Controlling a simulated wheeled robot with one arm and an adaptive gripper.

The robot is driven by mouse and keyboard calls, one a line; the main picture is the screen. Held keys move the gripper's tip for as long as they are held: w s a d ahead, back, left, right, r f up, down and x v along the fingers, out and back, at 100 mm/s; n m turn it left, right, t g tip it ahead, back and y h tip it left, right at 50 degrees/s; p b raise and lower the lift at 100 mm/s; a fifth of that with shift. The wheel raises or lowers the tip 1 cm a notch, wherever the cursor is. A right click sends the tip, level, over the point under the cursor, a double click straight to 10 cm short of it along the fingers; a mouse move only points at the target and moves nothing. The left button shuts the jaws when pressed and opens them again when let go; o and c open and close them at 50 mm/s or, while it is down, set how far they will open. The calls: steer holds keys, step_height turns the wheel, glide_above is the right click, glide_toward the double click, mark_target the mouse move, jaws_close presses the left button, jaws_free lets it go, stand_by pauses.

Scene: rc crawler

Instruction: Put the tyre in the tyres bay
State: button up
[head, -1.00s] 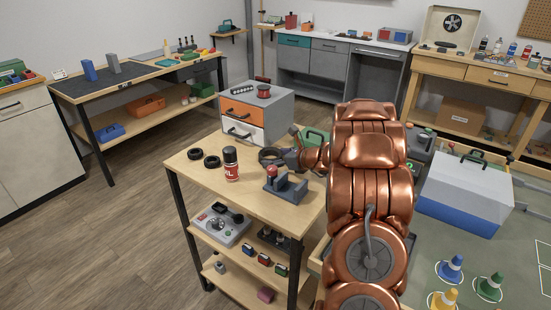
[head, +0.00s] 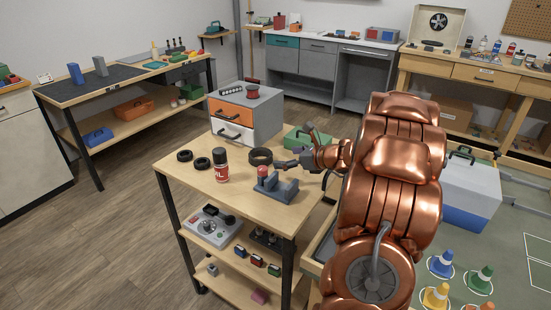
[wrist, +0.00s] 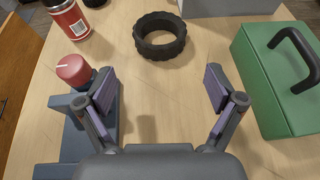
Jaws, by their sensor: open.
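A black, knobbly tyre (head: 260,156) lies flat on the wooden top of the cart (head: 232,191). In the wrist view the tyre (wrist: 160,35) is ahead of my gripper (wrist: 158,88), roughly centred between the fingers. My gripper is open and empty, its fingers spread wide and apart from the tyre. Two smaller black rings, also tyre-like, lie at the left, one (head: 185,155) behind the other (head: 202,163). I cannot identify the tyres bay.
A red can (head: 221,167) stands left of the tyre. A blue-grey fixture with a red knob (wrist: 75,68) is beside my left finger. A green toolbox (wrist: 275,75) is at the right. A grey drawer unit (head: 262,112) stands behind. Bare wood lies between gripper and tyre.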

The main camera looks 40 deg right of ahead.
steer(key=shift+v, duration=1.35)
